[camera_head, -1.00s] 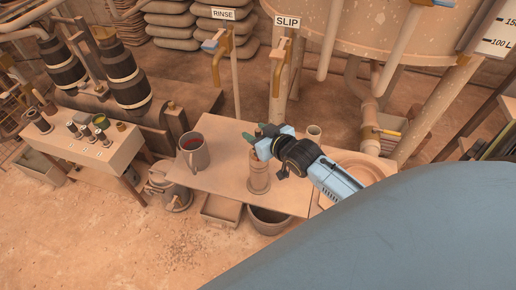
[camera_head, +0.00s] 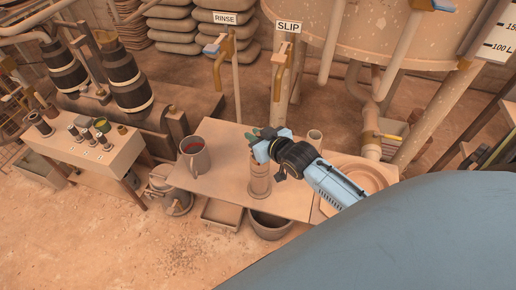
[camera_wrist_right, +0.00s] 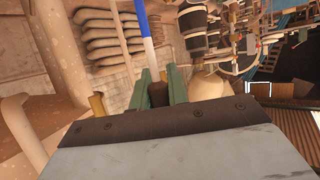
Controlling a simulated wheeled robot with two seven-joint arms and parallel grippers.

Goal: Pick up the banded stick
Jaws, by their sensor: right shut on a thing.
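The banded stick (camera_wrist_right: 147,45) shows in the right wrist view as a thin rod with a blue length above a white one. A dark brown piece sits at its lower end between the green fingers. My right gripper (camera_wrist_right: 158,94) is shut on the stick there. In the head view the right gripper (camera_head: 256,139) is over a tan cylindrical holder (camera_head: 260,182) on the table. The stick is too small to make out in that view, and I cannot tell whether its end is still inside the holder. My left gripper is not in view.
A grey mug (camera_head: 195,159) with red inside stands left of the holder on the table (camera_head: 228,183). A small cup (camera_head: 314,137) and a round dish (camera_head: 372,177) are to the right. RINSE (camera_head: 225,18) and SLIP (camera_head: 288,27) pipes rise behind. A bucket (camera_head: 270,225) is below the front edge.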

